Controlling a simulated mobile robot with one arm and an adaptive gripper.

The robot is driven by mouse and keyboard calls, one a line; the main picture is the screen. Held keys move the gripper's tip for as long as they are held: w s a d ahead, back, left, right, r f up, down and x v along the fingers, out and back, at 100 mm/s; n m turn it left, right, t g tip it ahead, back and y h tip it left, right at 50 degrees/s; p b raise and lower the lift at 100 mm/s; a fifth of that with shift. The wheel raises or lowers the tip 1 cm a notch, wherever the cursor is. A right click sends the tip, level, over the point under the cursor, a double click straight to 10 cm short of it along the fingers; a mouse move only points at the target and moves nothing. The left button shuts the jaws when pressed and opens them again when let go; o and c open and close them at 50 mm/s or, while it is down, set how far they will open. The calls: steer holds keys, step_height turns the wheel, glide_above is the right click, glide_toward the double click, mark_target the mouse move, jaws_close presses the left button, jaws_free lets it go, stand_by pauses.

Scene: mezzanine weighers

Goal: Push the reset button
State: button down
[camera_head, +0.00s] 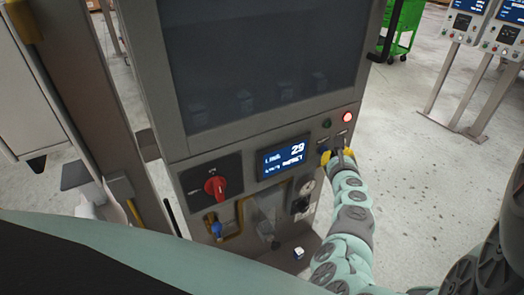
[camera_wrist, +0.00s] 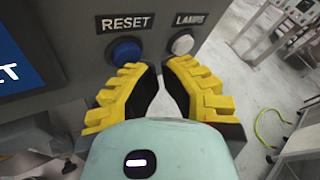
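The reset button is a round blue push button (camera_wrist: 126,50) under a RESET label on the grey panel, in the wrist view. My gripper (camera_wrist: 164,72) has yellow ridged fingers with dark pads. The fingers converge toward the tips but a gap remains between them, with nothing held. The tips lie just below and between the blue button and the white LAMPS button (camera_wrist: 182,44). In the head view my gripper (camera_head: 339,157) is at the panel's right edge.
A red rotary switch (camera_head: 215,187) and a lit display (camera_head: 284,158) are on the same panel, left of my gripper. A red lamp (camera_head: 347,117) glows above. Open floor lies right, with a green cart (camera_head: 405,28) and other panels on stands (camera_head: 483,40) behind.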

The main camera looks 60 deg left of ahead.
steer(key=shift+a, duration=0.4)
stand_by(0.4)
steer(key=shift+d, duration=0.8)
steer(key=shift+d, duration=0.1)
steer(key=shift+s+d, duration=0.15)
steer(key=shift+d, duration=1.05)
steer(key=shift+s+d, duration=0.1)
steer(key=shift+d, duration=1.1)
